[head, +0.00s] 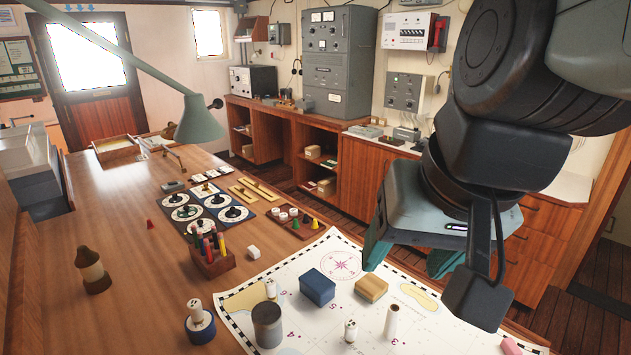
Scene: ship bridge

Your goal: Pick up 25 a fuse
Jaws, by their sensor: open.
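Several small white cylinders that look like fuses stand at the front of the table, their ratings too small to read. One white cylinder (195,311) is on a blue round base at the front left. Another (350,330) stands on the chart near the front edge, and a smaller one (271,289) stands behind a dark grey canister. I cannot tell which is the 25 A fuse. My gripper (406,267) is open and empty, above the right part of the chart, with teal fingers pointing down.
The chart (340,238) bears a blue box (317,287), a tan block (371,289) and the grey canister (267,325). A wooden pen holder (212,262) and a brown turned object (92,270) stand to the left. A green lamp (198,118) overhangs the table. The left foreground is mostly clear.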

